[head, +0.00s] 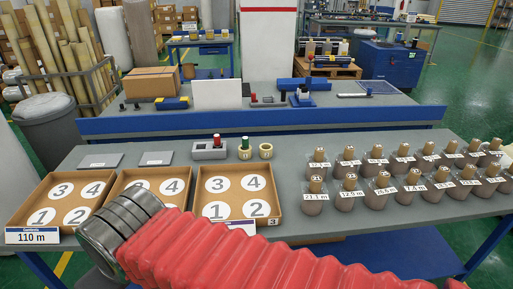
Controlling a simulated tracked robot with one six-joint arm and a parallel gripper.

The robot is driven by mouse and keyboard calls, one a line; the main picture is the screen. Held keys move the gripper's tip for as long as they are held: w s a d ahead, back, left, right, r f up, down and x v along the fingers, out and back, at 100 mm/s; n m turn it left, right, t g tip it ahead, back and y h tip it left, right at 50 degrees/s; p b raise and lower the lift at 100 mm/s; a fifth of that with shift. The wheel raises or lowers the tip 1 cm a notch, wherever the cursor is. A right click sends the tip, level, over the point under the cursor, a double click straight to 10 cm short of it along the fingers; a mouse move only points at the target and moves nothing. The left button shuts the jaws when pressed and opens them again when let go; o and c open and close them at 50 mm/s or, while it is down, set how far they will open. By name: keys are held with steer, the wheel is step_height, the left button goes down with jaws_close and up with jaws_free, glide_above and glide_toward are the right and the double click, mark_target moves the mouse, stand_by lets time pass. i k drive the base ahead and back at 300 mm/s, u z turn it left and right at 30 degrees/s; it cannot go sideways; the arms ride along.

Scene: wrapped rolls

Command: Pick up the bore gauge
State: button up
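I cannot say for certain which object is the bore gauge. A small grey block (209,152) with a red-topped plug (217,140) stands on the near grey table, behind the numbered trays. A plug with a green top (245,142) stands in a pale ring (245,154) just right of it, and another pale ring (266,151) stands further right. My arm, in a red ribbed sleeve with metal rings at its end, crosses the foreground, apart from these pieces in the picture. My gripper's fingers do not show.
Several trays with numbered circles (274,206) line the left of the near table (325,233); my arm covers part of them. Labelled, cork-topped jars (314,203) crowd the right. A blue-edged bench (270,122) with tools stands behind. A grey bin (48,128) stands left.

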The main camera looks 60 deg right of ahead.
mark_target(245, 139)
steer(key=z, duration=1.9)
